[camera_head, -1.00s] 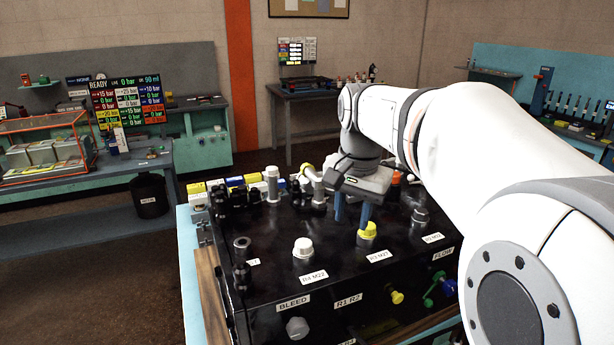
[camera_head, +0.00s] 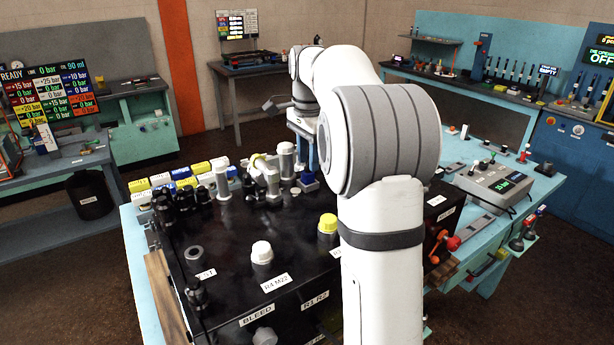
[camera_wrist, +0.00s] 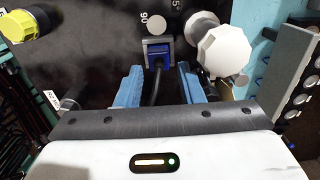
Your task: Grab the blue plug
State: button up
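A blue plug (camera_wrist: 158,53) with a black cable or stem sits by a grey square socket on the black panel in the wrist view. In the head view a small blue piece (camera_head: 310,184) shows just below my fingers, apparently the same plug. My gripper (camera_wrist: 160,70) has two blue fingers spread apart, one on each side of the black stem. The plug lies between and just beyond the fingertips, and no contact shows. In the head view my gripper (camera_head: 307,165) points down over the back of the black box; my arm hides part of it.
A white faceted knob (camera_wrist: 222,50) stands close to the right finger. A yellow cap (camera_wrist: 30,25) is at upper left. In the head view, a white cap (camera_head: 261,252), a yellow cap (camera_head: 328,223) and several grey fittings rise from the black box (camera_head: 215,240).

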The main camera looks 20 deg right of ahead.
aim_at(308, 176)
jog(key=shift+f, duration=1.35)
jog(key=shift+a, duration=0.1)
jog(key=shift+s, duration=0.1)
jog(key=shift+c, duration=0.4)
jog(key=c, duration=0.7)
jog(key=shift+o, duration=0.2)
jog(key=shift+r, duration=0.1)
